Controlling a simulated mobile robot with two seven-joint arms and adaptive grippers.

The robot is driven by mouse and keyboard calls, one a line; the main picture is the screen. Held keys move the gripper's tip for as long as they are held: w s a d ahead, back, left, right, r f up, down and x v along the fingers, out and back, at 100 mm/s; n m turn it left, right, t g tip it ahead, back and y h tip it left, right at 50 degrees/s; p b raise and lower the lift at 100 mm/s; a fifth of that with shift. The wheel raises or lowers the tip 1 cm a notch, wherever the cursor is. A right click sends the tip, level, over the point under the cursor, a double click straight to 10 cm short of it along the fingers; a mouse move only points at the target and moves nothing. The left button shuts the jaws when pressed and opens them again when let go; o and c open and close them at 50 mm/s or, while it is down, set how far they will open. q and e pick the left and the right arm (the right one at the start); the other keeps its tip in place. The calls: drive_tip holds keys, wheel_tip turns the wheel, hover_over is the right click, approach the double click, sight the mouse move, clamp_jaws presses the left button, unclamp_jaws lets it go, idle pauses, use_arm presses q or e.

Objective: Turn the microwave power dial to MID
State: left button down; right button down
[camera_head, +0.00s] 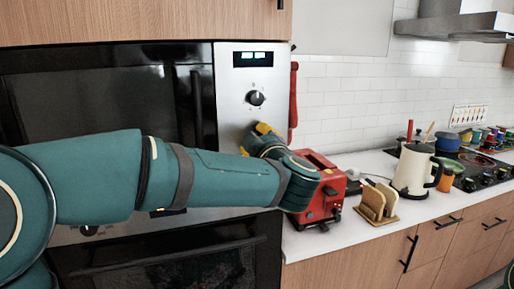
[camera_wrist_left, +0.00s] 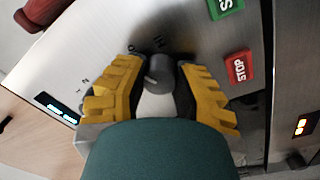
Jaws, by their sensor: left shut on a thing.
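The microwave's steel control panel (camera_head: 230,100) has a lit display (camera_head: 253,57) at the top and a black upper dial (camera_head: 256,98) below it. My left gripper (camera_head: 254,139), with yellow fingers, is below that upper dial in the head view. In the left wrist view my left gripper (camera_wrist_left: 155,88) is shut on a grey lower dial (camera_wrist_left: 159,73), one finger on each side. Small printed marks show around this dial, but its pointer setting cannot be read. A red STOP button (camera_wrist_left: 240,66) and a green button (camera_wrist_left: 224,6) lie beside it. My right gripper is out of view.
A red toaster (camera_head: 322,190) stands on the white counter close to my left wrist. A toast rack (camera_head: 377,203), a cream kettle (camera_head: 411,170) and a hob (camera_head: 480,172) are further right. A dark oven (camera_head: 180,265) is below.

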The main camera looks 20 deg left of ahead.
use_arm(q)
drive_tip(key=shift+f+n+b, duration=0.15)
drive_tip(key=shift+n+b, duration=0.15)
drive_tip(key=shift+n, duration=0.2)
drive_tip(key=c, duration=0.6)
unclamp_jaws()
drive_tip(key=shift+c, duration=0.2)
drive_tip(key=v, duration=1.2)
